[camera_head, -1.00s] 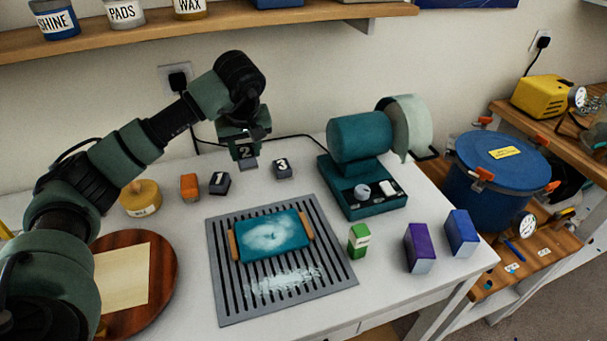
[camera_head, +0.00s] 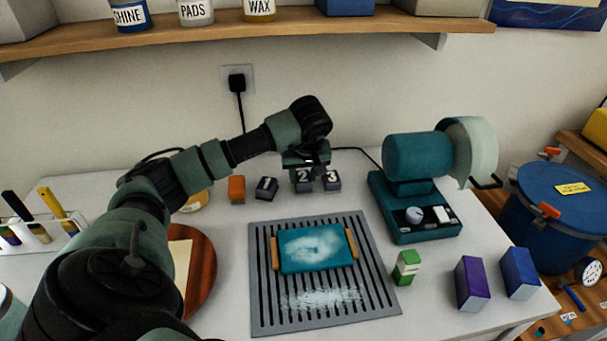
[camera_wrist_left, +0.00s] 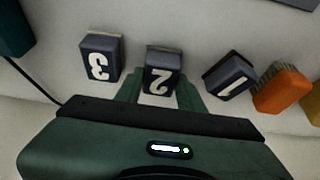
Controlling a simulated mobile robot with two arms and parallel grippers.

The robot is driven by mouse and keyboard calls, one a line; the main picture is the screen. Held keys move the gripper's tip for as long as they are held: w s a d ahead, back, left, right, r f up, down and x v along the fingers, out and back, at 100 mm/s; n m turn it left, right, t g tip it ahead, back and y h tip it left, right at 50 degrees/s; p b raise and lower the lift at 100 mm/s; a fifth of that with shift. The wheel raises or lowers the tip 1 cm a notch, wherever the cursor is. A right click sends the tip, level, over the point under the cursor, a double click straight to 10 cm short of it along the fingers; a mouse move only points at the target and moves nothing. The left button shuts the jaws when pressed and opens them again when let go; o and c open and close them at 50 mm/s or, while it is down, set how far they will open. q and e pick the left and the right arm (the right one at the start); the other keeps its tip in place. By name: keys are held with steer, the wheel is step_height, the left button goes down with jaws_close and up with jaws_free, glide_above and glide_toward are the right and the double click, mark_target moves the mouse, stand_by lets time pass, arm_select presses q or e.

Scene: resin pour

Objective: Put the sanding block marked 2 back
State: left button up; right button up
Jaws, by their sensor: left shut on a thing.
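The dark sanding block marked 2 (camera_head: 303,178) is between the blocks marked 1 (camera_head: 266,188) and 3 (camera_head: 331,181), at the back of the white table. My left gripper (camera_head: 306,166) comes down on it from above and is shut on it. In the left wrist view, block 2 (camera_wrist_left: 161,72) sits between my two green fingers, with block 3 (camera_wrist_left: 101,60) on the left and block 1 (camera_wrist_left: 230,76) on the right. I cannot tell whether block 2 touches the tabletop. My right gripper is not in view.
An orange block (camera_head: 236,189) stands left of block 1. A teal polishing machine (camera_head: 417,190) stands to the right. In front, a slotted grey rack (camera_head: 262,310) bears a teal board (camera_head: 312,247). A shelf (camera_head: 200,38) with jars runs above.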

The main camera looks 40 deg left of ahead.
arm_select(q)
steer(key=shift+f, duration=0.2)
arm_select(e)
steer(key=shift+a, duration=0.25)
arm_select(q)
steer(key=shift+f, duration=0.15)
steer(key=o, duration=1.3)
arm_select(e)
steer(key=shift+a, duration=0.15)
arm_select(q)
steer(key=shift+r, duration=0.4)
steer(key=v, duration=1.1)
steer(key=shift+d+r+b, duration=0.25)
steer(key=shift+b, duration=0.2)
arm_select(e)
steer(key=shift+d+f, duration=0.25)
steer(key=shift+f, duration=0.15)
arm_select(q)
steer(key=shift+s+r, duration=0.1)
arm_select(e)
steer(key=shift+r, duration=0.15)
